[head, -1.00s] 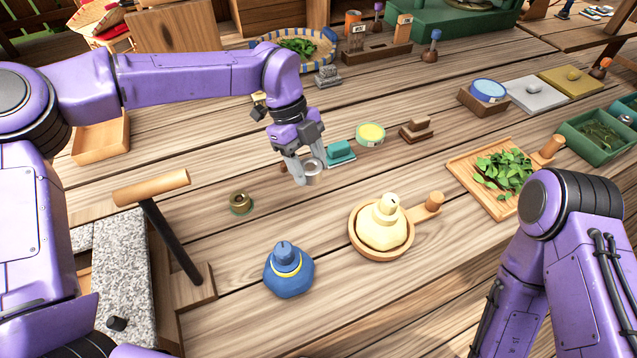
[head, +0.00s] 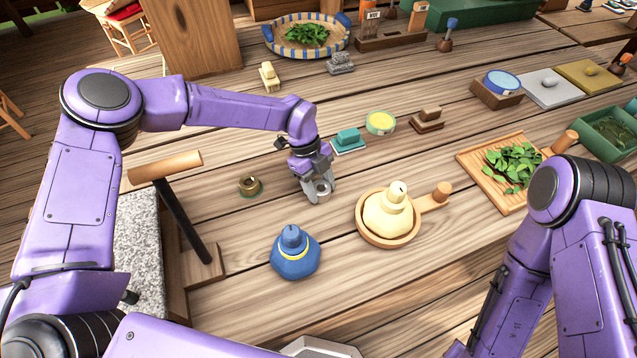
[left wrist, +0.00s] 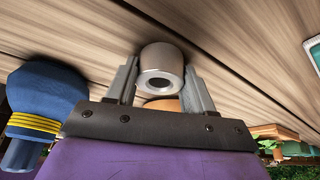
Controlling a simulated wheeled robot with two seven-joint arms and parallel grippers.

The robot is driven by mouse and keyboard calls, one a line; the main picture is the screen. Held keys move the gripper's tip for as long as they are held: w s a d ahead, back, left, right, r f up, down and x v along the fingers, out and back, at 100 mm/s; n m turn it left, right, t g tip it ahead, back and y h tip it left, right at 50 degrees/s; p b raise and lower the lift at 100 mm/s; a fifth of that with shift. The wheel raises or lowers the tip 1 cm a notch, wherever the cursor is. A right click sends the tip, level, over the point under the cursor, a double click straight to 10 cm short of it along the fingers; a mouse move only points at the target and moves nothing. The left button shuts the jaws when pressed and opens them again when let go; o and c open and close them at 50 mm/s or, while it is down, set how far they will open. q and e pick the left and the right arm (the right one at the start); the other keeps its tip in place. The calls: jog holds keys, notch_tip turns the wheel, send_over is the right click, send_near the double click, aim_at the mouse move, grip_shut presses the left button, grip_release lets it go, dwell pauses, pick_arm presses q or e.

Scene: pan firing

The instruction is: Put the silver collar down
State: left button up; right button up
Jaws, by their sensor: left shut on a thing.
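The silver collar (head: 323,188) is a small grey metal ring with a hole. My left gripper (head: 318,192) is shut on it, low over the middle of the wooden table; whether the collar touches the wood I cannot tell. In the left wrist view the collar (left wrist: 162,68) sits between the two fingertips (left wrist: 160,82), its round hole showing. My right arm is at the right of the head view, but its gripper is out of view.

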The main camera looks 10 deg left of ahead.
pick_arm(q)
jog(key=o, duration=1.3)
jog(key=shift+s, duration=0.1)
jog(key=shift+r, duration=0.1)
jog(key=shift+a+r, duration=0.15)
jog(key=shift+r, duration=0.15)
jog(key=b+v, duration=0.3)
jog(key=v, duration=0.8)
jog(key=shift+r, duration=0.2)
